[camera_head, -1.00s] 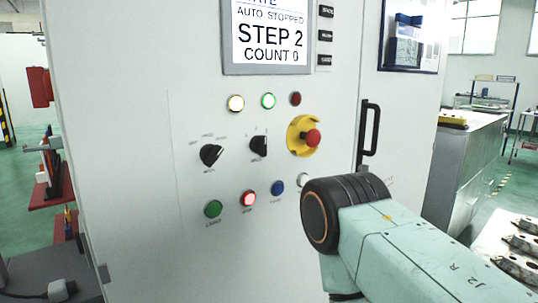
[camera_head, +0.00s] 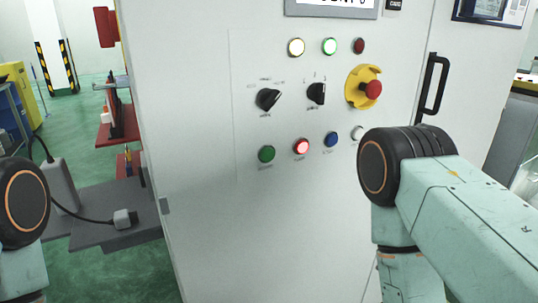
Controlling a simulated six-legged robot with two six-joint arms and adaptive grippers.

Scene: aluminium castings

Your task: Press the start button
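The control cabinet (camera_head: 240,230) fills the middle of the view, with a row of push buttons on its panel. A green button (camera_head: 267,154), unlit, is leftmost in the lower row; its label is too blurred to read. To its right are a glowing red button (camera_head: 301,146), a blue button (camera_head: 331,139) and a white button (camera_head: 357,133), partly hidden by my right arm. Neither gripper is in view. Only links of my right arm show at the right, and a joint of my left arm at the left edge.
Above the buttons are two black rotary switches (camera_head: 267,99), indicator lamps (camera_head: 296,47) and a red emergency stop (camera_head: 373,90) on a yellow collar. A black door handle (camera_head: 435,85) protrudes at right. A grey surface with a cabled box (camera_head: 125,218) stands left of the cabinet.

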